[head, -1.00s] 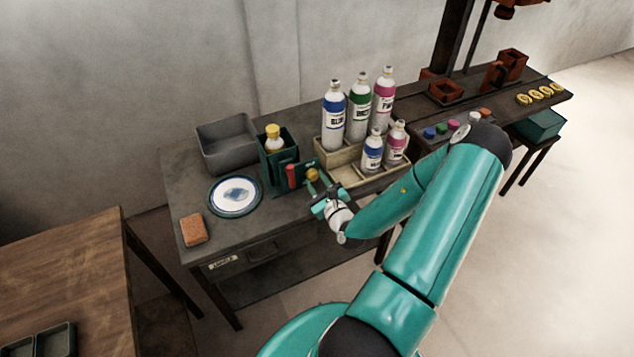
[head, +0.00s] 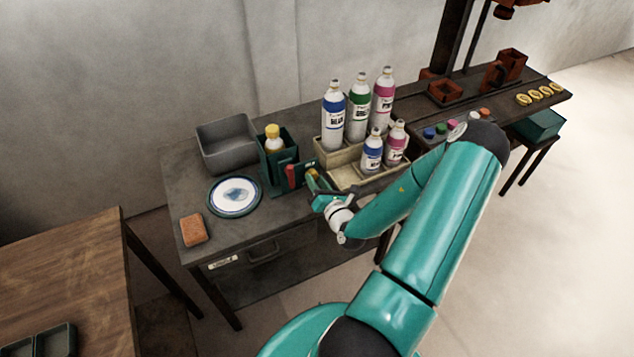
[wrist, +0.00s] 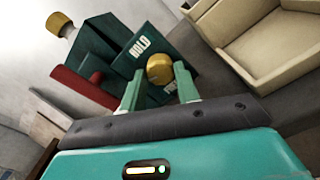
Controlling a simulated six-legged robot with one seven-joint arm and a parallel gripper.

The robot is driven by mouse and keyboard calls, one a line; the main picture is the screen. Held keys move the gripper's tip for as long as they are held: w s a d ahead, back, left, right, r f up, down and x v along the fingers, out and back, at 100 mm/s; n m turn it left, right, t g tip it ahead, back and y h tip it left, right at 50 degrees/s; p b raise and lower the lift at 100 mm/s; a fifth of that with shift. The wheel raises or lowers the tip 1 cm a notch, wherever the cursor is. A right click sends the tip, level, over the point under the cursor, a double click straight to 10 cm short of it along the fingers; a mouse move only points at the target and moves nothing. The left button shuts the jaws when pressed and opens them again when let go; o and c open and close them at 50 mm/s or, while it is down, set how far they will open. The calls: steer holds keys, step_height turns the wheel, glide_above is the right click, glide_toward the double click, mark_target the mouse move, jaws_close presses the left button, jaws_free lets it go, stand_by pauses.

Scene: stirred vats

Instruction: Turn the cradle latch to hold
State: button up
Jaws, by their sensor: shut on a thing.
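The dark green cradle (head: 279,170) stands on the grey bench and holds a white bottle with a yellow cap (head: 272,131). On its side is a dark green panel marked HOLD (wrist: 141,47), with a second label partly hidden. A round yellow knob (wrist: 159,68) sits on this panel, and a red lever (wrist: 85,91) is to its left, seen also in the head view (head: 290,177). My gripper (wrist: 159,88) is shut on the yellow knob, one pale green finger on each side. In the head view my gripper (head: 315,184) is at the panel, hiding much of the knob.
Several labelled bottles (head: 358,120) stand in a beige rack (head: 345,177) close right of the cradle. A plate (head: 235,196), a grey bin (head: 227,145) and an orange sponge (head: 194,229) are to the left. Free floor lies right of my arm.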

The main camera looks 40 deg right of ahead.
steer(key=shift+m, duration=1.6)
steer(key=o, duration=1)
steer(key=shift+c, duration=0.2)
steer(key=shift+s, duration=0.1)
steer(key=v, duration=1.3)
steer(key=shift+s+a, duration=0.15)
steer(key=shift+s, duration=0.1)
